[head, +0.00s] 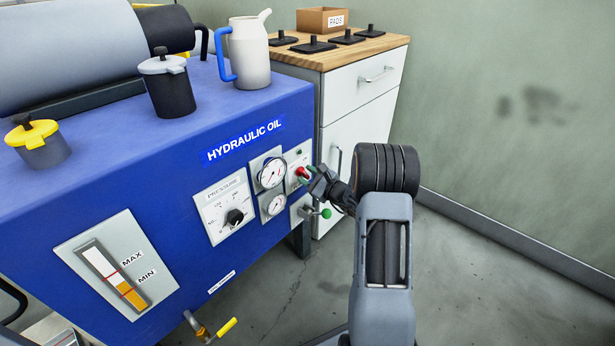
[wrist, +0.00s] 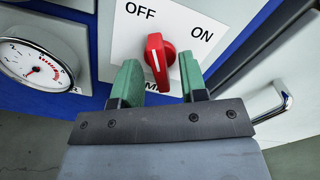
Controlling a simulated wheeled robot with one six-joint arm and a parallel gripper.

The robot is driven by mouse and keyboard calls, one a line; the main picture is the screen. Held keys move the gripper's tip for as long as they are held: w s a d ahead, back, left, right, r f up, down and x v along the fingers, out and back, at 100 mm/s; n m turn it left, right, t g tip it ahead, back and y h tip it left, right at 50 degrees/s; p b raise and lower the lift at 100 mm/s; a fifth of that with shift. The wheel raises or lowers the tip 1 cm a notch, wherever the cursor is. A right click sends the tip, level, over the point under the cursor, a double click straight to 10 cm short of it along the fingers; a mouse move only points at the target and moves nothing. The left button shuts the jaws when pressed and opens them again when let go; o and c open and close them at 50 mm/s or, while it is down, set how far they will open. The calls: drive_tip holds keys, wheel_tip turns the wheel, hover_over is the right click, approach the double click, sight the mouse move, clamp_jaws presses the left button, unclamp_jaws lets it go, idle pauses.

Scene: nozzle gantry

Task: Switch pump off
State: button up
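The pump switch is a red rotary knob (wrist: 155,50) with a white line, on a white plate (wrist: 180,22) marked OFF at left and ON at right. In the wrist view its handle stands roughly upright between the two words; I cannot tell for sure which it is set to. The knob also shows in the head view (head: 302,171), partly covered by my gripper (head: 309,178). In the wrist view my gripper (wrist: 159,62) is open, with one green finger on each side of the knob and small gaps visible. The plate's lower lettering is mostly hidden.
Gauges (head: 271,173) and a black pressure dial (head: 234,216) sit left of the switch on the blue hydraulic oil tank (head: 130,180). A green ball-ended lever (head: 326,213) is just below my gripper. A white cabinet (head: 355,130) stands close behind. Floor at right is clear.

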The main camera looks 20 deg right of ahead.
drive_tip(key=p+v, duration=0.3)
drive_tip(key=v, duration=1)
drive_tip(key=shift+s, duration=0.35)
drive_tip(key=shift+r, duration=0.15)
drive_tip(key=s+a+r+n+g+y+p, duration=0.2)
drive_tip(key=s+a+r+n+g+p, duration=0.2)
drive_tip(key=a+r+n+g+p, duration=0.45)
drive_tip(key=s+a+r+n+g+y+p, duration=0.25)
drive_tip(key=a+r+n+g+p, duration=0.2)
drive_tip(key=a+r+p, duration=0.6)
drive_tip(key=s+r+n+h+p, duration=0.3)
drive_tip(key=r+n+h+p, duration=0.1)
drive_tip(key=r, duration=0.4)
drive_tip(key=s+r+n+h+p, duration=0.4)
drive_tip(key=r+p, duration=0.1)
drive_tip(key=r, duration=0.3)
drive_tip(key=s+r+n+h+p, duration=0.3)
drive_tip(key=r+n+h+p, duration=0.1)
drive_tip(key=r, duration=0.4)
drive_tip(key=shift+s+d+p, duration=0.3)
drive_tip(key=shift+d+p, duration=0.05)
drive_tip(key=shift+p, duration=0.05)
drive_tip(key=shift+r, duration=0.15)
